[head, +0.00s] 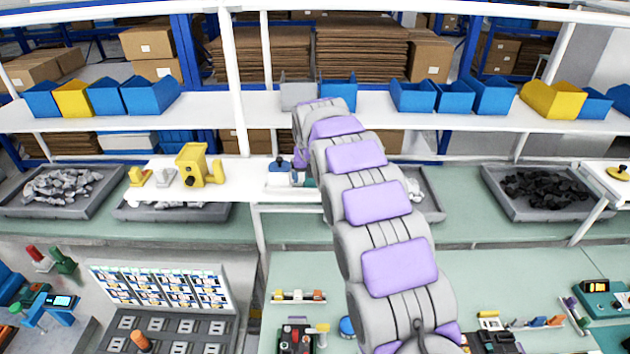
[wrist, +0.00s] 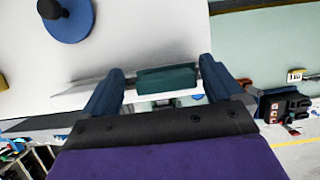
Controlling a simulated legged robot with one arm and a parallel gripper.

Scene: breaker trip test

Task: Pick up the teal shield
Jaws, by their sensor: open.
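The teal shield (wrist: 167,80) shows in the wrist view as a small dark teal block at the edge of a white shelf. It lies between the two blue fingers of my gripper (wrist: 162,66), with a gap on the left side; on the right it is close to the finger, and I cannot tell if they touch. The gripper is open. In the head view a small bit of teal (head: 309,182) shows beside my arm, which hides much of that spot. My gripper (head: 298,178) is small and partly hidden there, at the white shelf.
A blue round piece with a dark knob (wrist: 68,18) stands on the white shelf (wrist: 150,35). In the head view a yellow device (head: 193,166) stands farther left on that level. Blue and yellow bins line the shelf above. A green bench (head: 390,268) with small parts lies below.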

